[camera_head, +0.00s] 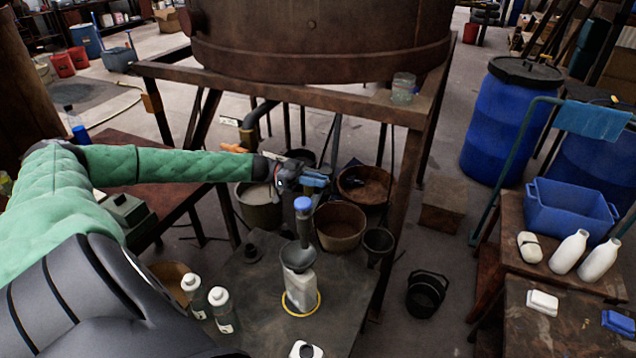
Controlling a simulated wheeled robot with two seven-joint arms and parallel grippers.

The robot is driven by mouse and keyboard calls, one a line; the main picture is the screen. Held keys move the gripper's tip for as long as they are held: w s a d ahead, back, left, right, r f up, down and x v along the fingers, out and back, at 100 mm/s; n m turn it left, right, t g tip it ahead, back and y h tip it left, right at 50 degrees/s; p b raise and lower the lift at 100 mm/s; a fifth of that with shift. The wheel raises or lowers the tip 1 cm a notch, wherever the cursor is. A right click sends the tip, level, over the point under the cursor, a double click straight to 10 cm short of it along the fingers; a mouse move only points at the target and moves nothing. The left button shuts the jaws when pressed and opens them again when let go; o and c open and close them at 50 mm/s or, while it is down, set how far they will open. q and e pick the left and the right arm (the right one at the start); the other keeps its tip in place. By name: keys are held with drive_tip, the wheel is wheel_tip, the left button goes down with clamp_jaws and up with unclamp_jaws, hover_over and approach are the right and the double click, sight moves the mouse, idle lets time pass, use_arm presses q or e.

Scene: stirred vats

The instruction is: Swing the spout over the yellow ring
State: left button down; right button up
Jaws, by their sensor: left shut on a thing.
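The yellow ring (302,316) lies on the dark bench top. My left gripper (305,181) is just above the blue top, shut at a blue piece that looks like the spout's handle. The fingers hide most of the grip. My right gripper is out of view.
The large brown vat (320,40) hangs in a rusty frame above the bench. White-capped bottles (220,308) stand left of the ring. Buckets (340,226) sit behind the bench. A black bucket (427,294) stands on the floor at right, near clear floor.

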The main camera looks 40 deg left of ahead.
use_arm(q)
drive_tip(key=shift+f, duration=0.1)
drive_tip(key=c, duration=1.4)
unclamp_jaws()
drive_tip(key=shift+o, duration=0.2)
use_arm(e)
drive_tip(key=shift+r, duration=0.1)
use_arm(q)
drive_tip(key=shift+r, duration=0.2)
